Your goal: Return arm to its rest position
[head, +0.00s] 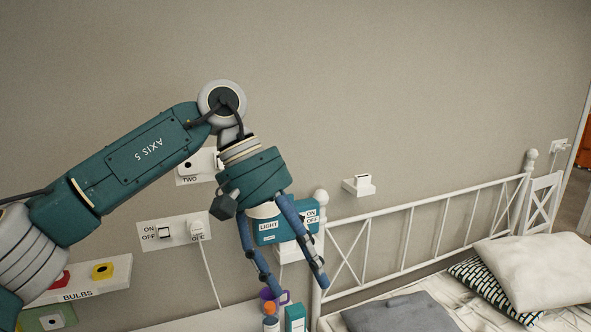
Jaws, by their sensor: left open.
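My left arm (140,158) comes in from the left, teal with "AXIS 5" on it, and bends down at a grey wrist joint. My left gripper (297,284) hangs from it, pointing down with its two blue fingers spread apart. Nothing is between the fingertips. Behind the fingers is a teal panel (268,226) marked "LIGHT" and "ON OFF", partly hidden by them. I cannot tell how far the fingers are from it. My right gripper is not in view.
A white bed frame (420,207) with pillows (535,268) stands at the right. Wall switches (165,231) and a "BULBS" shelf (112,284) are at the left. The upper wall is clear.

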